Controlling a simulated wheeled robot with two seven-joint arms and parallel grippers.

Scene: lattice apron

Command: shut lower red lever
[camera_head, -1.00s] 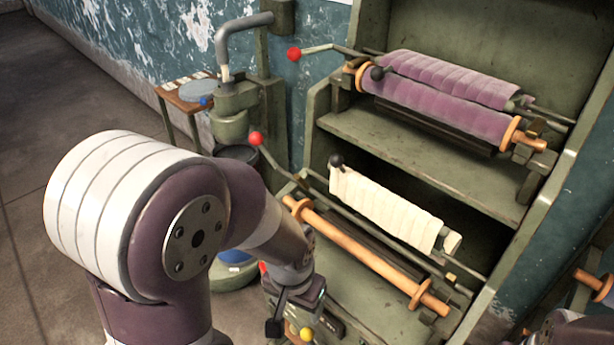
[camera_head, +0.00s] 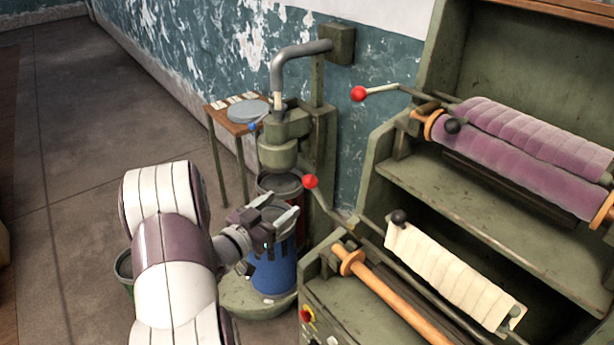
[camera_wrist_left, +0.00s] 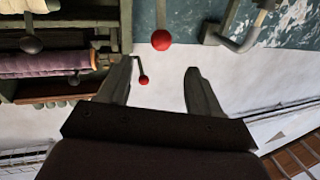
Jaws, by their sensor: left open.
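The lower red lever has a red ball knob (camera_head: 310,181) on a rod that runs to the lower shelf's cream roller. It also shows in the left wrist view as the larger, nearer red ball (camera_wrist_left: 161,40). The upper lever's red ball (camera_head: 358,93) stands above it; it shows smaller in the wrist view (camera_wrist_left: 143,80). My left gripper (camera_head: 281,206) is open and empty, a little left of and below the lower knob in the head view, apart from it. No right gripper shows.
A blue bucket (camera_head: 272,268) stands behind my left gripper. A green press (camera_head: 285,145) stands beyond it, with a small wooden table (camera_head: 232,124) beside. The rack with a purple roll (camera_head: 490,160) and a cream roll (camera_head: 450,275) fills the right. Bare floor lies left.

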